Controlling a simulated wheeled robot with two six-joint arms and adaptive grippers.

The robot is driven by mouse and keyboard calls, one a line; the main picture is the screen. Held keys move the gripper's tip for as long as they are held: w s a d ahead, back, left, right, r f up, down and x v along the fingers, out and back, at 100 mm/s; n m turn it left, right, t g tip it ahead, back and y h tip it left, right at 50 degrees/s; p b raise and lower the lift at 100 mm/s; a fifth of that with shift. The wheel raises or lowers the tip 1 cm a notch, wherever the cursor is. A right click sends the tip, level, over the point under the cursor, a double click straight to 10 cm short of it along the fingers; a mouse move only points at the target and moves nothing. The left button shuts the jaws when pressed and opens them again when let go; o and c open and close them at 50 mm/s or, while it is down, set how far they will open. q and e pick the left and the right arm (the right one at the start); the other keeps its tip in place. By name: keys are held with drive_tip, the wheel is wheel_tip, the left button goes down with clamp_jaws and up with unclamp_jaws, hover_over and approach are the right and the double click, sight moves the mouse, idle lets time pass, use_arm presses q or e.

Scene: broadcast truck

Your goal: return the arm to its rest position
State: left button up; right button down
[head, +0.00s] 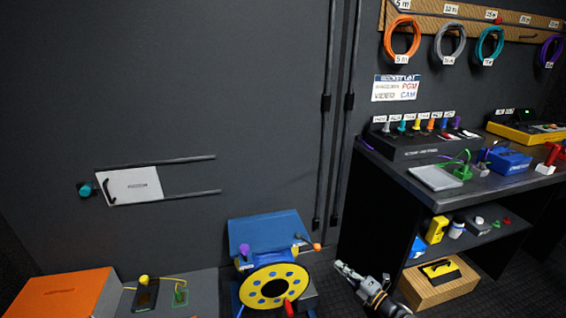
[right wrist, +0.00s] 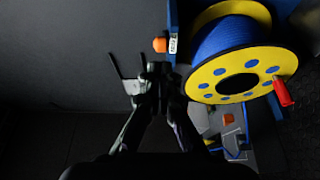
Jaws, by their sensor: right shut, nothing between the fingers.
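My right gripper (head: 343,268) is at the bottom of the head view, just right of the yellow and blue cable reel (head: 273,287), with its tip pointing up and left. In the right wrist view its dark fingers (right wrist: 158,72) are together and empty. The reel (right wrist: 236,86) shows close to the right of the fingers there, and I cannot tell how wide the gap is. My left gripper is in neither view.
A dark workbench (head: 480,195) with devices and a lower shelf stands on the right. An orange case (head: 62,293) is at the lower left. The wall carries a white panel (head: 134,186) on rails. Dark floor shows around my right gripper.

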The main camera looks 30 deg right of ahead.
drive_tip(key=shift+a, duration=0.1)
drive_tip(key=a+f+m+g+h, duration=0.2)
drive_tip(key=a+f+m+g, duration=0.2)
drive_tip(key=a+f+m, duration=0.3)
drive_tip(key=s+a+f+m+g, duration=0.85)
drive_tip(key=s+a, duration=0.25)
drive_tip(key=a, duration=0.3)
drive_tip(key=s+a+r+m+g, duration=0.25)
drive_tip(key=s+a+g, duration=0.2)
drive_tip(key=s, duration=0.25)
use_arm(q)
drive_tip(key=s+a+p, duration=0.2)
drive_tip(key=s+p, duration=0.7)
drive_tip(key=p, duration=0.3)
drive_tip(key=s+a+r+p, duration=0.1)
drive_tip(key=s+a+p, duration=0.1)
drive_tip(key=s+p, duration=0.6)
drive_tip(key=p, duration=0.5)
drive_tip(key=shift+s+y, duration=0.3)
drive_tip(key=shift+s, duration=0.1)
use_arm(e)
drive_tip(key=s+d, duration=0.1)
drive_tip(key=s, duration=0.8)
drive_tip(key=s+d, duration=0.2)
drive_tip(key=s, duration=0.7)
drive_tip(key=shift+d+r, duration=0.3)
drive_tip(key=shift+r, duration=0.05)
